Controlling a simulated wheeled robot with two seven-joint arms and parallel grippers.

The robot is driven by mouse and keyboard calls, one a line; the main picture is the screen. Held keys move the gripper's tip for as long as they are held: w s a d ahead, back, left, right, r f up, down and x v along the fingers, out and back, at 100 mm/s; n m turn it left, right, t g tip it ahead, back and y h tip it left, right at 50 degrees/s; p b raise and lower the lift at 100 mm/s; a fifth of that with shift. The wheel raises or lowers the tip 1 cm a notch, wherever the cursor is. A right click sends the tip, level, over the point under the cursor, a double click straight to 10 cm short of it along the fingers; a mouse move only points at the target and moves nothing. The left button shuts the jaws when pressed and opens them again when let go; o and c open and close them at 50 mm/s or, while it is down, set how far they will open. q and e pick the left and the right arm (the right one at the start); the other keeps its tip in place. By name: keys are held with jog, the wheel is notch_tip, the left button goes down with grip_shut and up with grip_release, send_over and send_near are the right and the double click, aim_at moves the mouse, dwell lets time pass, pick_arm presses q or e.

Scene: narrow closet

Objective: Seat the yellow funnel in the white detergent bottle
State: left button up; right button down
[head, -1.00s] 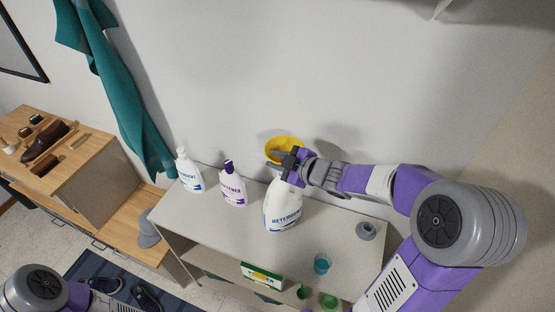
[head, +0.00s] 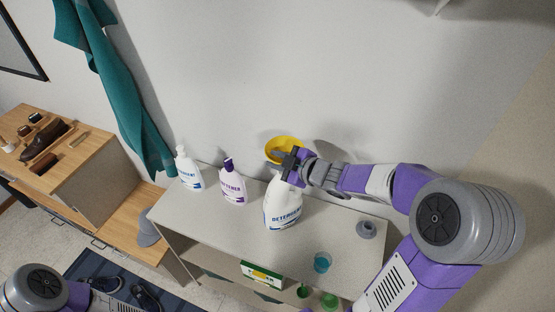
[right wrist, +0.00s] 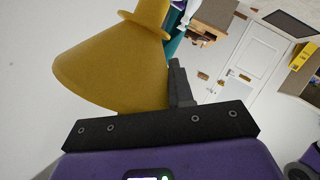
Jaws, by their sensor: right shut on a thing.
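The yellow funnel (head: 286,144) is held by my right gripper (head: 285,160) above the white detergent bottle (head: 283,206) on the shelf top. In the right wrist view the funnel (right wrist: 115,70) fills the upper left, beside a dark finger (right wrist: 180,84). The right gripper is shut on the funnel. The gripper hides the bottle's mouth and the funnel's lower end, so I cannot tell whether the spout touches the bottle. The bottle stands upright. My left gripper is not in view; only part of my left arm shows at the lower left.
A purple-capped softener bottle (head: 232,184) and another white detergent bottle (head: 188,170) stand to the left. A wall rises close behind. The shelf top's (head: 245,225) front middle is clear.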

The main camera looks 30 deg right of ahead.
jog(key=shift+f+b, duration=1.35)
jog(key=shift+f, duration=0.25)
dwell(0.6)
jog(key=c, duration=0.9)
grip_release()
jog(key=p+v, duration=0.2)
jog(key=v, duration=0.5)
jog(key=shift+s+r, duration=0.15)
jog(key=shift+s, duration=0.15)
